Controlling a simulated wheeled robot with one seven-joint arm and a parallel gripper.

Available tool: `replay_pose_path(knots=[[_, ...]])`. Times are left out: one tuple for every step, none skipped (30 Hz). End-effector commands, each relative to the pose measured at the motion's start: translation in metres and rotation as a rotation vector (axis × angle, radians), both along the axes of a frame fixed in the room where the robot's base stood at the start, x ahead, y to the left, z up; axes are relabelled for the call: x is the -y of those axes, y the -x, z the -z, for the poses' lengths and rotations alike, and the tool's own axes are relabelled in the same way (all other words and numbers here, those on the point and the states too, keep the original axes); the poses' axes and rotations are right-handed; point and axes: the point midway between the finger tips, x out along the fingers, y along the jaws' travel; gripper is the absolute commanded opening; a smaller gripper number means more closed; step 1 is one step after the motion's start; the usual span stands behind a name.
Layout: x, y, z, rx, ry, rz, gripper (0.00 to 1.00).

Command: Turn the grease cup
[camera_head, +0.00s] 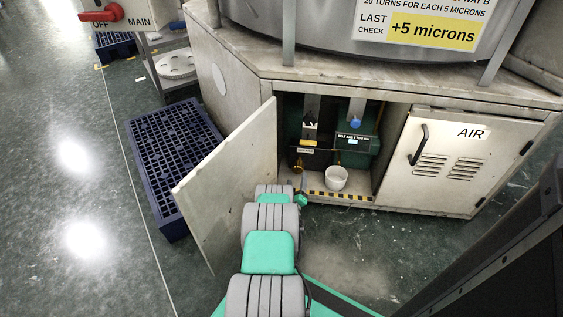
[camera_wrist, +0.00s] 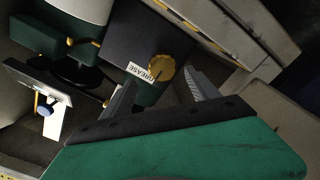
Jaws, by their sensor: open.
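The grease cup (camera_wrist: 161,67) has a ribbed yellow cap and sits beside a white GREASE label (camera_wrist: 142,74) on a dark housing (camera_wrist: 130,40). In the head view the cup (camera_head: 298,166) is a small brass-coloured shape low inside the open cabinet. My gripper (camera_wrist: 160,80) is open in the wrist view, its two fingers spread to either side of the cap. I cannot tell whether either finger touches it. In the head view my arm reaches into the cabinet's left part, and the fingers are hidden or too small to make out.
The cabinet's left door (camera_head: 232,180) stands open beside my arm. The AIR door (camera_head: 433,160) is shut. A white bucket (camera_head: 336,178) stands right of the cup, and a blue knob (camera_head: 355,123) is above it. A blue pallet (camera_head: 165,150) lies on the left floor.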

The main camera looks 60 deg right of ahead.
Motion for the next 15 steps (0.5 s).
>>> replay_pose_path(knots=[[0.0,0.0,0.001,0.0,-0.001,0.001,0.69],[0.0,0.0,0.001,0.0,-0.001,0.001,0.69],[0.001,-0.001,0.002,0.0,0.0,0.0,0.69],[0.003,-0.002,0.002,0.001,0.0,0.0,0.69],[0.006,-0.003,0.003,0.001,0.0,0.001,0.69],[0.01,-0.005,0.004,0.002,0.001,0.0,0.69],[0.013,-0.007,0.005,0.002,0.0,-0.001,0.69],[0.017,-0.008,0.005,0.004,0.001,-0.001,0.69],[0.022,-0.011,0.006,0.004,0.001,-0.003,0.69],[0.025,-0.013,0.006,0.003,0.003,-0.004,0.69],[0.03,-0.015,0.007,0.004,0.002,-0.002,0.69],[0.037,-0.017,0.008,0.004,0.001,-0.001,0.69],[0.041,-0.019,0.007,0.003,0.0,-0.001,0.69],[0.046,-0.021,0.006,0.003,0.002,-0.003,0.69],[0.051,-0.023,0.005,0.003,0.002,-0.003,0.69]])
